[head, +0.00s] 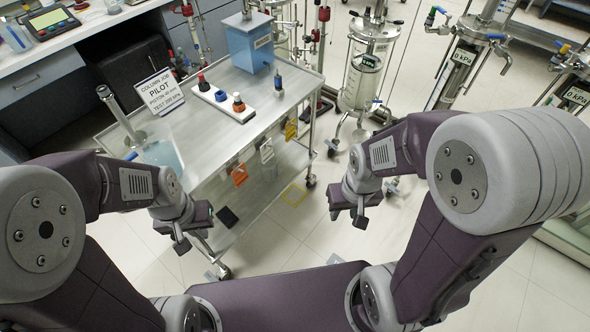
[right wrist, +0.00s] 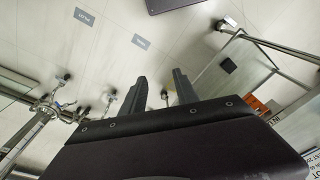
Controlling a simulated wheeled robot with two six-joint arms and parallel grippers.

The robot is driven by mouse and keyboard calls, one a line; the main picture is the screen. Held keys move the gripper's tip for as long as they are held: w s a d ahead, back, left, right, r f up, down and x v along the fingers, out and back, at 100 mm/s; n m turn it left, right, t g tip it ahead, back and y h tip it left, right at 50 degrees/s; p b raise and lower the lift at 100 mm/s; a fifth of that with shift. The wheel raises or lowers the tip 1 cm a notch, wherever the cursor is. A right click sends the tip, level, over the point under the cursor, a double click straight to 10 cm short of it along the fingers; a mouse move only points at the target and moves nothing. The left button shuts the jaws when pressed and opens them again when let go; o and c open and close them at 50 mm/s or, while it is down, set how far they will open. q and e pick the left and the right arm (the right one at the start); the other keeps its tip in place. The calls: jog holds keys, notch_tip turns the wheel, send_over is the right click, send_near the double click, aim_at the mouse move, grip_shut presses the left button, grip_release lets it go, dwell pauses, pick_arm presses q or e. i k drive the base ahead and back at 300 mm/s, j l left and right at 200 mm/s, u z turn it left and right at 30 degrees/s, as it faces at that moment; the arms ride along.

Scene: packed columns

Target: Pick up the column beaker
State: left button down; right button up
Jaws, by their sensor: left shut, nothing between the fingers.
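A clear beaker-like vessel with a pale blue tint (head: 163,156) stands at the near left corner of the steel cart top (head: 205,140) in the head view. It looks like the column beaker, but its lower part is partly hidden behind my left arm. My left gripper (head: 182,246) is shut and empty, below and in front of the cart's near edge. My right gripper (head: 360,221) hangs over the floor to the right of the cart, away from the beaker.
Glass columns on stands (head: 365,65) fill the right. A bench (head: 70,50) is at back left.

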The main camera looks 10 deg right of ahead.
aim_at(269, 172)
jog(key=i+l+u, duration=0.4)
jog(key=l+u, duration=0.15)
jog(key=i+l+u, duration=0.25)
jog(key=l+u, duration=0.3)
jog(key=i+l+u, duration=0.25)
jog(key=l, duration=0.3)
jog(key=k+j, duration=0.05)
jog(key=k, duration=0.05)
